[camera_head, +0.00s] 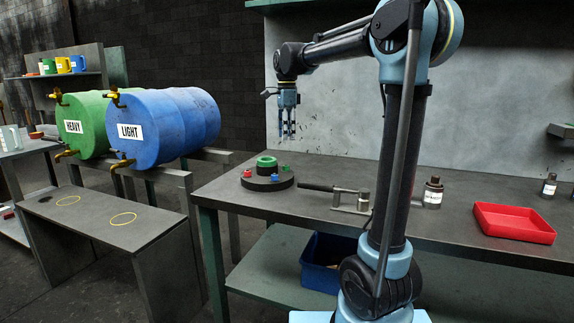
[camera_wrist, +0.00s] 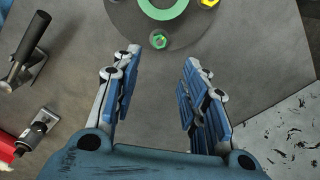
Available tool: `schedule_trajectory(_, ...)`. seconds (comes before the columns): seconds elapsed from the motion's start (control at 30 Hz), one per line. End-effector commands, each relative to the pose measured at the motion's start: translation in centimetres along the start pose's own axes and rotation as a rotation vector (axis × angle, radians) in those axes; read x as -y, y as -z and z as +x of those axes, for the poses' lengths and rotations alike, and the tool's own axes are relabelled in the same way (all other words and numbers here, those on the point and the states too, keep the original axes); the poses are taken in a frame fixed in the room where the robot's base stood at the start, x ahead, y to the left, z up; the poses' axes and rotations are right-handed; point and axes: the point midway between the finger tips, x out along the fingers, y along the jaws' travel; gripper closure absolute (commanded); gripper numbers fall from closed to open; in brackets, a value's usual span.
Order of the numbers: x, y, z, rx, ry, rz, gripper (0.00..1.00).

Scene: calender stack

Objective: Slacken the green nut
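The green nut (camera_wrist: 158,41) is a small hexagonal piece near the rim of a dark round disc (camera_wrist: 188,28) in the wrist view. In the head view the green nut (camera_head: 287,168) shows at the right back of the disc (camera_head: 268,186). A larger green ring (camera_wrist: 165,10) sits at the disc's centre, with a yellow nut (camera_wrist: 209,3) beside it. A red nut (camera_head: 247,173) and a blue nut (camera_head: 275,178) are on the disc's front side. My gripper (camera_wrist: 162,58) is open and empty. In the head view my gripper (camera_head: 289,136) points down, above and apart from the disc.
The disc stands on a grey workbench (camera_head: 330,172). A wall panel (camera_head: 340,110) rises behind.

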Motion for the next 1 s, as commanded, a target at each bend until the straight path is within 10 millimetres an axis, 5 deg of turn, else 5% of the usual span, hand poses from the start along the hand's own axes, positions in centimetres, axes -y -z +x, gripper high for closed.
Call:
schedule_trajectory(0.6,0.0,0.2,10.3,0.0,0.0,0.003,0.6)
schedule_trajectory(1.0,0.0,0.2,12.1,0.0,0.0,0.002,0.6)
